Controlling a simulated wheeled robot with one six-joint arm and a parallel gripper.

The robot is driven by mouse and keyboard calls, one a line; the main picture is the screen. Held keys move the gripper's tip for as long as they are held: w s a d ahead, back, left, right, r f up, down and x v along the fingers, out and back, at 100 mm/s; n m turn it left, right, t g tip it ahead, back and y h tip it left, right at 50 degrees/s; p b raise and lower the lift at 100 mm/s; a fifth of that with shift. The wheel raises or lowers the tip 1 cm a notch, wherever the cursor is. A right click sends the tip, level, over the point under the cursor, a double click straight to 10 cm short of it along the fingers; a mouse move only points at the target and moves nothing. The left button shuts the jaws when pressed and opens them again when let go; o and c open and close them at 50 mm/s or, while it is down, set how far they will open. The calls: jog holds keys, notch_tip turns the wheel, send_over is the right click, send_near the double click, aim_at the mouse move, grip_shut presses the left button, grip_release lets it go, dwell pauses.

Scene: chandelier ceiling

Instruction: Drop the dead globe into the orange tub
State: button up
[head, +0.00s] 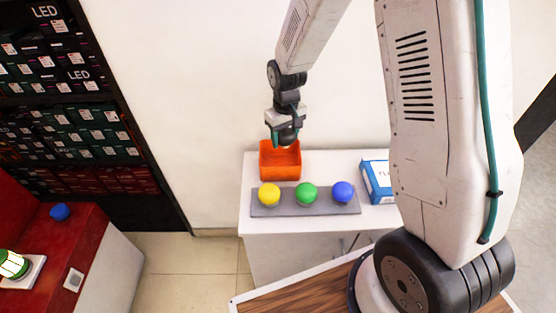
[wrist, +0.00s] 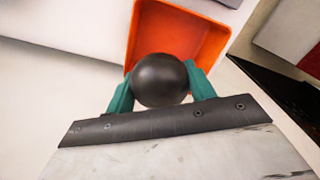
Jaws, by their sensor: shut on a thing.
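My gripper (wrist: 160,88) is shut on the dead globe (wrist: 160,78), a dark grey ball between its two green fingers in the wrist view. The orange tub (wrist: 198,36) lies beyond the globe in that view, and the globe covers part of its near side. In the head view my gripper (head: 284,138) is above the orange tub (head: 280,172), near its back edge. The tub's visible inside looks empty. I cannot tell the exact height of the globe over the rim.
The tub stands on a white cabinet (head: 246,222). In front of it a grey strip (head: 288,211) holds yellow (head: 269,193), green (head: 306,193) and blue (head: 343,191) globes. A blue box (head: 378,182) lies to the right. A red counter (head: 85,226) with a blue object (head: 60,212) is at left.

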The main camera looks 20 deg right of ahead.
jog(key=shift+f, duration=1.65)
jog(key=o, duration=1.1)
jog(key=shift+c, duration=0.2)
notch_tip(320, 180, up, 8)
jog(key=shift+f, duration=0.1)
